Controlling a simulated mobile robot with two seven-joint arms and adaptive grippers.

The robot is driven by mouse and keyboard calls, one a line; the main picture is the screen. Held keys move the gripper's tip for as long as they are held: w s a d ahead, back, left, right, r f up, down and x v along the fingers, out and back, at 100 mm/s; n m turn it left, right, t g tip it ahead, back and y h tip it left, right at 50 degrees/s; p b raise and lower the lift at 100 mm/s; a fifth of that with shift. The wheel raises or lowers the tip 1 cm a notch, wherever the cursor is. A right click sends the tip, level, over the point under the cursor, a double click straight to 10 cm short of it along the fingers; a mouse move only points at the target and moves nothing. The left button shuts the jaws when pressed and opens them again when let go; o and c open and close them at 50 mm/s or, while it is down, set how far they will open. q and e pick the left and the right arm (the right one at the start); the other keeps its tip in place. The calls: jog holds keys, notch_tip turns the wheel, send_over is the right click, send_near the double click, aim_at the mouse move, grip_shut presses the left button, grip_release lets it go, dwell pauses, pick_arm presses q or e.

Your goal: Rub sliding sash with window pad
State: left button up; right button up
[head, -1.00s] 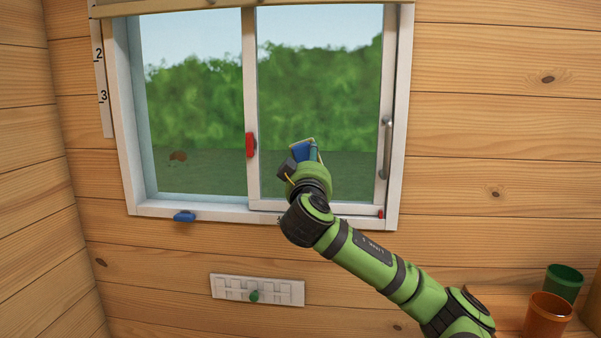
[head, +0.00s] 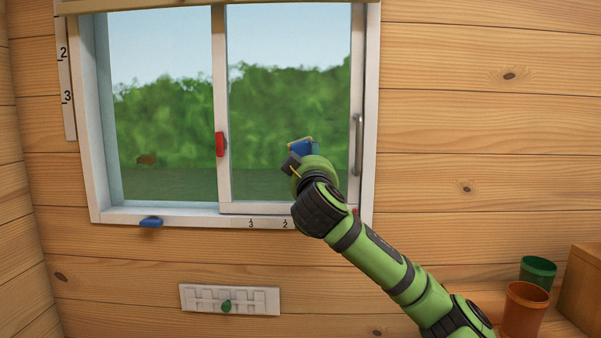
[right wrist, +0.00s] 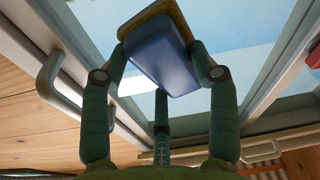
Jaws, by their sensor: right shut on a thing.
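The sliding sash (head: 221,100) is the right-hand pane with a white frame, a red latch (head: 220,144) on its left stile and a grey handle (head: 357,145) on its right. My right gripper (head: 308,157) is in front of its lower right glass. In the right wrist view, my right gripper (right wrist: 161,68) is shut on the window pad (right wrist: 160,58), a blue block with a yellow sponge face (right wrist: 150,20) turned toward the glass. I cannot tell whether the sponge touches the glass. The pad also shows in the head view (head: 301,147). My left gripper is out of view.
A blue piece (head: 151,222) is on the sill's left. A slotted white plate with a green knob (head: 226,306) is on the wall below. Orange (head: 525,310) and green (head: 538,270) pots stand lower right beside a wooden box (head: 583,290).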

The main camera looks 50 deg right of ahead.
jog(key=shift+s+d+b, duration=0.5)
jog(key=shift+s+d, duration=0.15)
jog(key=shift+s, duration=0.05)
jog(key=shift+a, duration=0.1)
jog(key=v, duration=0.5)
jog(key=shift+s+a+r+b, duration=0.15)
jog(key=shift+a+r+b, duration=0.1)
jog(key=shift+a+b, duration=0.1)
